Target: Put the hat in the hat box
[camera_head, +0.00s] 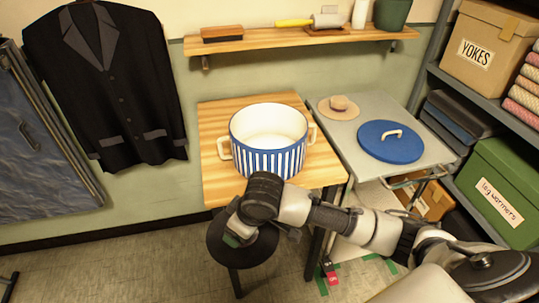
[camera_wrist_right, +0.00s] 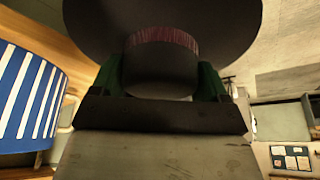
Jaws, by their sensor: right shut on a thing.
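A dark wide-brimmed hat (camera_head: 262,247) is held by its crown in my right gripper (camera_head: 239,233), in front of the wooden table and over the floor. In the right wrist view the crown of the hat (camera_wrist_right: 160,68), with a reddish band, sits between the green-sided fingers (camera_wrist_right: 162,82). The hat box (camera_head: 265,160) is round, with blue and white stripes and two side handles. It stands uncovered on the table, and its visible inside looks empty. Its blue lid (camera_head: 388,148) lies on the grey cart to the right. My left gripper is not in view.
The wooden table (camera_head: 213,120) has bare room left of the box. A small straw hat (camera_head: 338,107) lies on the grey cart (camera_head: 350,155) beside the lid. A wall shelf (camera_head: 270,42) hangs behind, and a rack with boxes (camera_head: 505,190) stands at right.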

